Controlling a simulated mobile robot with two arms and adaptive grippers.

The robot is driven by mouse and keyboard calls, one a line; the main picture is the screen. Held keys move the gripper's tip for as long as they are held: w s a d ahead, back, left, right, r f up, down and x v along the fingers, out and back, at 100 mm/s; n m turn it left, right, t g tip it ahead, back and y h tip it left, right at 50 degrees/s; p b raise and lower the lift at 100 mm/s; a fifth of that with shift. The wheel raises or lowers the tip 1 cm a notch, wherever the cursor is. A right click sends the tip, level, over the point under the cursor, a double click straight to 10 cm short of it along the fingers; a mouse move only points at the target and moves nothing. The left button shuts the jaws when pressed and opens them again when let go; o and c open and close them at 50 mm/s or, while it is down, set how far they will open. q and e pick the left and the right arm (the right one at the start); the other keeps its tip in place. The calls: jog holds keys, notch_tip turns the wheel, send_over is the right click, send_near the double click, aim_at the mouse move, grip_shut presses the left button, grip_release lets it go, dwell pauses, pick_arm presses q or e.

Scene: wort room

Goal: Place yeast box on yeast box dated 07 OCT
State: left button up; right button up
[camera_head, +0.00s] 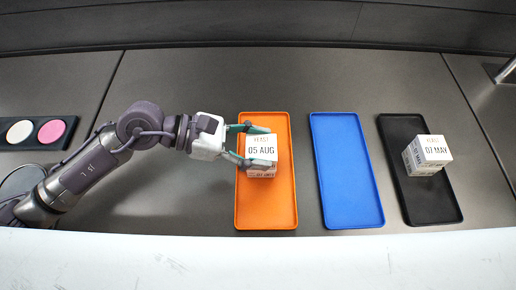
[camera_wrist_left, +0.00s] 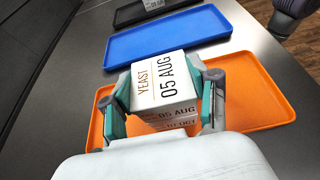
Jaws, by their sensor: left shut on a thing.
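A white yeast box marked 05 AUG (camera_head: 262,148) is between the fingers of my left gripper (camera_head: 258,146), which is shut on it over the orange tray (camera_head: 266,214). It also shows in the left wrist view (camera_wrist_left: 163,84), with the fingers on either side. My right gripper is not in view.
A blue tray (camera_head: 346,172) lies empty right of the orange one. At the far left is a dark holder (camera_head: 62,140) with white and pink discs. A metal fitting (camera_head: 506,72) is at the right edge.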

pick_arm(q)
jog(key=shift+f, duration=0.15)
jog(key=o, duration=1.2)
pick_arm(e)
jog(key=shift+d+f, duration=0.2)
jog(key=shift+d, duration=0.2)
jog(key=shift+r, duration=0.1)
pick_arm(q)
jog(key=shift+r+p, duration=0.3)
jog(key=shift+r, duration=0.05)
jog(key=b+v, duration=0.3)
jog(key=v, duration=0.8)
jog(key=shift+a+b, duration=0.35)
jog(key=shift+a, duration=0.05)
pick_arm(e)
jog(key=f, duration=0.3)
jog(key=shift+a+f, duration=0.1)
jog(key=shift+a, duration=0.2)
